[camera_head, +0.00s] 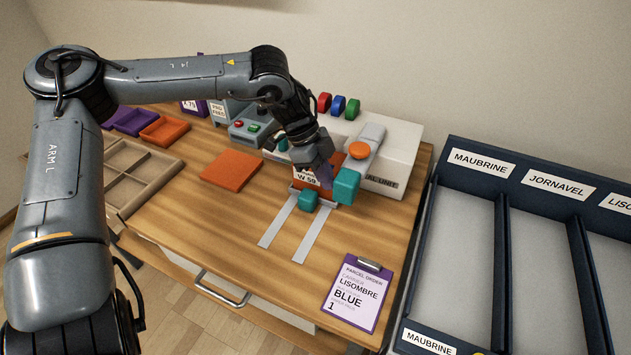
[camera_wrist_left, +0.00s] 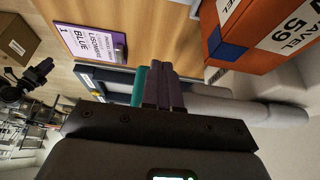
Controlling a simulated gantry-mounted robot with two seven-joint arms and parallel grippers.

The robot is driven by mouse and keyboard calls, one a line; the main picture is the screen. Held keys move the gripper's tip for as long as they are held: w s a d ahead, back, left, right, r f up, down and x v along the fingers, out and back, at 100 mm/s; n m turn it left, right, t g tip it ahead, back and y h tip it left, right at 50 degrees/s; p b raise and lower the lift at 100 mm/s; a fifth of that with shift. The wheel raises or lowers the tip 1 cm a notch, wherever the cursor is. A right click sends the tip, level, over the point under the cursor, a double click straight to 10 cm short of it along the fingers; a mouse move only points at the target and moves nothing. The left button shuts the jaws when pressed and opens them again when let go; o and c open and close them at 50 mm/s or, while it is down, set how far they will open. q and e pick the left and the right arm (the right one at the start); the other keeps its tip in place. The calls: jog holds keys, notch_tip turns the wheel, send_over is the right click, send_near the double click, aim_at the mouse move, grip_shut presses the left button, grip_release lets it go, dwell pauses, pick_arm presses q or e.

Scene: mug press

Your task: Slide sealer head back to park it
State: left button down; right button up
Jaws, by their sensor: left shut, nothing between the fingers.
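The sealer head is a grey arm (camera_head: 369,137) with an orange knob (camera_head: 359,150) and a teal block (camera_head: 345,186) at its front end. It lies over the front of the white seal unit (camera_head: 398,165). My left gripper (camera_head: 325,176) is shut and empty, just left of the teal block. In the left wrist view its purple fingers (camera_wrist_left: 168,88) are together, with a teal piece (camera_wrist_left: 138,84) close beside them; contact is unclear. An orange parcel (camera_wrist_left: 262,36) with a white label stands close by. A dark purple-tipped shape (camera_wrist_left: 36,72), probably my right gripper, is small at the left edge.
Two pale rails (camera_head: 296,222) run forward from the unit, with another teal block (camera_head: 308,200) at their back end. A purple order clipboard (camera_head: 356,293) lies front right. An orange pad (camera_head: 232,170) and divided tray (camera_head: 132,177) are left. Dark sorting bins (camera_head: 506,230) stand right.

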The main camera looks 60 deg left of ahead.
aim_at(341, 174)
pick_arm(q)
jog(key=shift+w+d+f+b, duration=0.1)
jog(key=shift+w+d+b, duration=0.5)
jog(key=shift+d, duration=0.4)
jog(key=shift+w+d+b, duration=0.45)
jog(key=shift+w+d, duration=0.15)
jog(key=shift+d, duration=0.4)
jog(key=shift+w+d, duration=0.3)
jog(key=shift+d, duration=0.15)
jog(key=shift+s+a, duration=0.3)
jog(key=shift+a, duration=0.2)
jog(key=shift+s+a+r+p, duration=0.2)
jog(key=shift+s+a+p, duration=0.4)
jog(key=shift+a, duration=0.25)
notch_tip(341, 174, up, 4)
jog(key=p, duration=0.3)
jog(key=shift+r, duration=0.15)
jog(key=shift+r+p, duration=1.65)
jog(key=shift+r, duration=0.6)
